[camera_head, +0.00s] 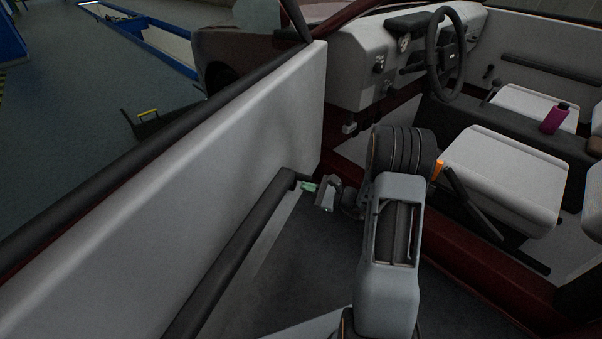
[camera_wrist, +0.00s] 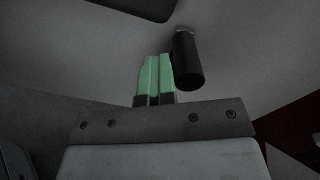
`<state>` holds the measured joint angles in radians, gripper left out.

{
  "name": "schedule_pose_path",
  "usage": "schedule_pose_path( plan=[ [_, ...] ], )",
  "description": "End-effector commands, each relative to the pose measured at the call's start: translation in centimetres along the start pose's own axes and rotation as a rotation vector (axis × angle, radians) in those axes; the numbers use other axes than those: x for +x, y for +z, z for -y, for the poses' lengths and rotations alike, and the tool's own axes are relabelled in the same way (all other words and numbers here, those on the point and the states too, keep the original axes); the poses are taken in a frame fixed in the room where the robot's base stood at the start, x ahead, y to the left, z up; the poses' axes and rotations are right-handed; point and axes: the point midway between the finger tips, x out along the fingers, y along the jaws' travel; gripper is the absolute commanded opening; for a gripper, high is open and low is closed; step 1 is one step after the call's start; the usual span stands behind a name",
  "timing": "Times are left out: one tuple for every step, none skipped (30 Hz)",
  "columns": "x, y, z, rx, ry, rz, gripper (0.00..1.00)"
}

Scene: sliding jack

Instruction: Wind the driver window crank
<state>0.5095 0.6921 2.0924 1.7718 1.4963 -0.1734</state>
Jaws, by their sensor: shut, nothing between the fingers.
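My gripper (camera_head: 309,187) is at the inner side of the open driver door (camera_head: 190,180), near the front end of the dark armrest bar. In the wrist view its two green fingers (camera_wrist: 154,78) are shut together and empty. A black cylindrical knob (camera_wrist: 187,64), which looks like the window crank's handle, sticks out from the grey door panel just right of the fingertips. The knob partly overlaps the right finger in the picture; I cannot tell whether they touch. The crank's arm is not clearly seen, and in the head view I cannot make out the crank.
The dark armrest bar (camera_head: 238,248) runs along the door's inner face. The steering wheel (camera_head: 445,52) and dashboard are at upper right. A pale seat (camera_head: 505,175), an orange-tipped lever (camera_head: 438,170) and a purple bottle (camera_head: 554,118) are to the right. Floor lies open between door and sill.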

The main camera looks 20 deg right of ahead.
Motion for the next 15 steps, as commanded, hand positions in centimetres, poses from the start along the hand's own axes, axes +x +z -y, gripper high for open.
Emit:
schedule_pose_path(
  plan=[
    [0.0,0.1,0.5,-0.004,-0.002,0.001,0.00],
    [0.0,0.1,0.7,-0.004,-0.002,0.001,0.00],
    [0.0,0.1,0.9,-0.003,-0.002,0.001,0.00],
    [0.0,0.1,0.8,-0.002,-0.001,0.001,0.00],
    [0.0,0.0,0.7,-0.002,-0.001,0.001,0.00],
    [0.0,0.0,0.7,-0.002,-0.001,0.001,0.00],
    [0.0,0.0,0.7,-0.002,-0.001,0.001,0.00],
    [0.0,0.0,0.6,-0.002,-0.001,0.001,0.00],
    [0.0,0.0,0.5,-0.002,-0.001,0.001,0.00],
    [0.0,0.0,0.4,-0.002,-0.001,0.001,0.00],
    [0.0,0.0,0.3,-0.001,-0.001,0.001,0.00],
    [0.0,0.0,0.2,-0.001,0.000,0.001,0.00],
    [0.0,0.0,0.0,-0.001,0.000,0.001,0.00],
    [0.0,0.0,-0.1,0.000,0.000,0.001,0.00],
    [0.0,0.0,-0.2,0.000,0.000,0.001,0.00]
  ],
)
